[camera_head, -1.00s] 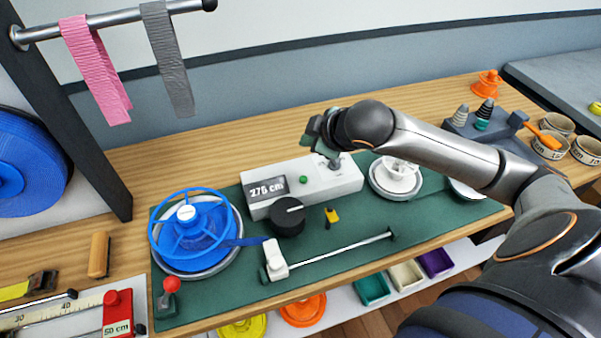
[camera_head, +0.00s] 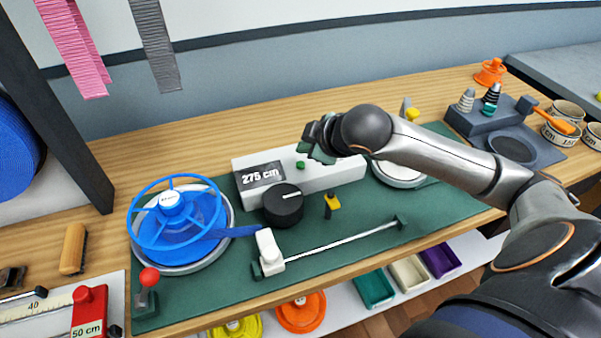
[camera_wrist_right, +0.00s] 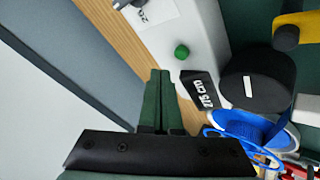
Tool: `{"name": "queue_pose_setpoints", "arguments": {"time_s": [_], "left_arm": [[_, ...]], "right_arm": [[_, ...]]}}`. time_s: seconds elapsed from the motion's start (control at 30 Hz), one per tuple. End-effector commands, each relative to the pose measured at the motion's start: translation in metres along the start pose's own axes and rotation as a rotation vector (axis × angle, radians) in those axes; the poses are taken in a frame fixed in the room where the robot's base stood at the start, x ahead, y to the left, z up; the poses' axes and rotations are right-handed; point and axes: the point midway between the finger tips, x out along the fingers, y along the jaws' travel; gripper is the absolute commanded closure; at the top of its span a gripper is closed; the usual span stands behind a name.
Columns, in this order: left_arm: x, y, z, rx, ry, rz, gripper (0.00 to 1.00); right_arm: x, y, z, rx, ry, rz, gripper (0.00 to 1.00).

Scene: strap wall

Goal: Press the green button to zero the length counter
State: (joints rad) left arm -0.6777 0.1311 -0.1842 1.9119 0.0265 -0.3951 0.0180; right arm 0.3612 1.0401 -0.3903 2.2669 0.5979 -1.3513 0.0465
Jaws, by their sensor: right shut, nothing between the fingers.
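The green button (camera_head: 300,165) is a small round knob on top of the white counter box (camera_head: 345,172). The box's dark display (camera_head: 262,174) reads 275 cm. My right gripper (camera_head: 316,152) is over the box, just right of the button in the head view, and partly covers the box's right half. In the right wrist view its two dark green fingers (camera_wrist_right: 160,80) are together and empty. The button (camera_wrist_right: 181,51) shows beyond their tips, slightly to the right, with a visible gap. My left gripper is not in view.
A black knob (camera_head: 283,205) stands in front of the box, and a blue reel (camera_head: 172,225) is at its left. A yellow-headed piece (camera_head: 332,203) and a metal rod (camera_head: 340,240) lie nearer the front. My right arm covers part of the mat's right side.

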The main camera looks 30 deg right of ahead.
Motion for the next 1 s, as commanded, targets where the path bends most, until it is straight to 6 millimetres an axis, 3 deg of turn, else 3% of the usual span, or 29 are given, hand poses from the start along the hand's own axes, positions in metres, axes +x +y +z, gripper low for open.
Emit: {"name": "queue_pose_setpoints", "arguments": {"time_s": [0.2,1.0], "left_arm": [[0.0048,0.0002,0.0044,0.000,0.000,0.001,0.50],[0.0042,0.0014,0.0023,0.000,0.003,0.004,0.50]], "right_arm": [[0.0105,-0.0077,0.0073,0.000,0.000,0.000,1.00],[0.0103,-0.0075,0.0070,0.001,0.001,0.000,1.00]]}}
